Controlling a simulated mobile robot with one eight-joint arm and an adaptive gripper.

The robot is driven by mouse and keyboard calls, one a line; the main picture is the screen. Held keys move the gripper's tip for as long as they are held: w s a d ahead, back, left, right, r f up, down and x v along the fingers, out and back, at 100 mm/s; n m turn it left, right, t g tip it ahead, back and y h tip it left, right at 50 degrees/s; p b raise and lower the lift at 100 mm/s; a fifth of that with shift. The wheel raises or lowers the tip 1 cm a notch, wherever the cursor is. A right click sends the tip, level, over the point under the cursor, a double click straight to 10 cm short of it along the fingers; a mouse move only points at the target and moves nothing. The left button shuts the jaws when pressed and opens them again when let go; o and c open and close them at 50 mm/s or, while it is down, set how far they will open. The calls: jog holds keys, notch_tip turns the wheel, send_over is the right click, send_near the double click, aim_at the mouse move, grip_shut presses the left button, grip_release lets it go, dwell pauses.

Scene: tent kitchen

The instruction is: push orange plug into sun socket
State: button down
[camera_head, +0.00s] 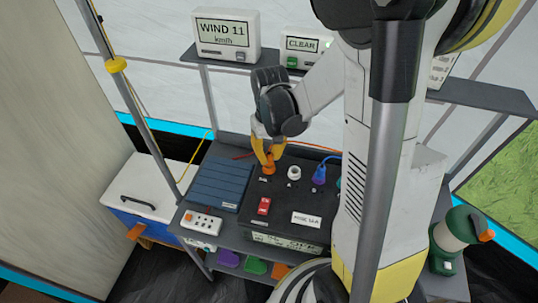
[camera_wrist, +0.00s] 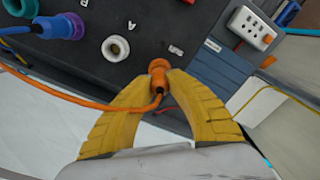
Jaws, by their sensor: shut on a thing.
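My gripper (camera_head: 268,152) is shut on the orange plug (camera_head: 269,166) at the back left of the black power box (camera_head: 285,226). In the wrist view, the yellow fingers (camera_wrist: 160,82) close around the plug (camera_wrist: 158,88), and its orange cable runs left. The plug's front end meets an orange ring (camera_wrist: 158,65) on the box top, beside a small white label (camera_wrist: 176,49) too blurred to read surely. The sun socket's opening is hidden by the plug; I cannot tell how deep the plug sits.
An empty white socket (camera_wrist: 116,48) sits beside it, then a blue plug (camera_wrist: 60,27) and a teal plug (camera_wrist: 20,8). A blue ribbed panel (camera_head: 220,184) and a power strip (camera_head: 201,221) lie left. A green lantern (camera_head: 452,235) stands right.

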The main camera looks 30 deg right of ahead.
jog(key=shift+f+b, duration=0.4)
jog(key=shift+f, duration=0.1)
jog(key=c, duration=1.3)
grip_release()
jog(key=shift+r, duration=0.1)
notch_tip(320, 180, up, 12)
jog(key=shift+f, duration=0.1)
jog(key=s+a+r+n+t, duration=0.1)
jog(key=s+a+r+t, duration=0.3)
jog(key=s+a+t, duration=0.3)
jog(key=shift+s+a+r, duration=0.25)
jog(key=shift+s+a, duration=0.75)
jog(key=shift+a, duration=0.05)
